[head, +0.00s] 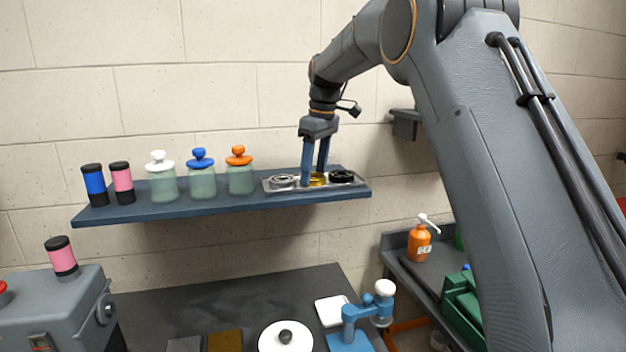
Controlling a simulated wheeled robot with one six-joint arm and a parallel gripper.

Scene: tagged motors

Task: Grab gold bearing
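The gold bearing (318,180) lies in a shallow metal tray (270,187) at the right part of the blue wall shelf. A silver bearing (284,180) is on its left and a black bearing (342,176) on its right in the same tray. My gripper (314,181) points down over the tray, its two blue fingers spread apart on either side of the gold bearing's place. The left finger covers part of the gold bearing's left side. I cannot tell whether the fingertips touch it.
On the shelf (220,207), left of the tray, stand three jars with white, blue and orange lids (240,175), then a pink cylinder (122,183) and a blue one (95,185). A dark table is below. An orange pump bottle (418,244) stands at right.

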